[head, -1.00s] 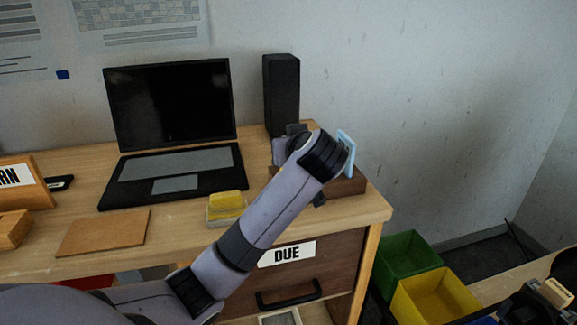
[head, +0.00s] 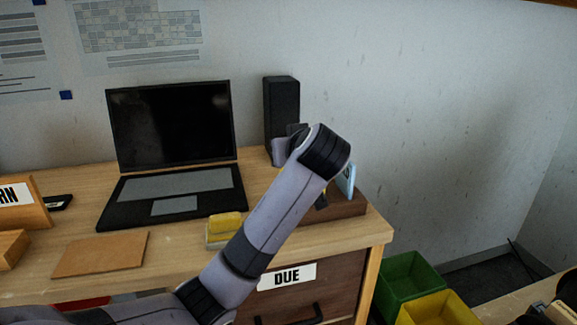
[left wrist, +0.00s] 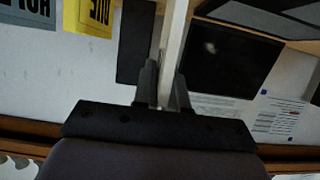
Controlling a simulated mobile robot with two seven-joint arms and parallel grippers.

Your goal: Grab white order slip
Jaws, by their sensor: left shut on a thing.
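My left arm reaches over the right end of the desk in the head view, and its gripper is mostly hidden behind my wrist. In the left wrist view my left gripper (left wrist: 165,88) is shut on a thin white strip, which looks like the white order slip (left wrist: 174,42) seen edge-on. The slip is hidden in the head view. A wooden block (head: 343,207) at the desk's right end has a light blue card (head: 346,178) standing at it. A yellow card (left wrist: 88,16) and a grey-blue card (left wrist: 28,13) with black lettering show in the left wrist view. My right gripper cannot be made out.
A black speaker (head: 281,105) stands behind my wrist, with an open laptop (head: 172,125) to its left. A yellow sponge (head: 226,222) and a brown pad (head: 100,254) lie in front. Green (head: 408,272) and yellow (head: 440,308) bins stand below right.

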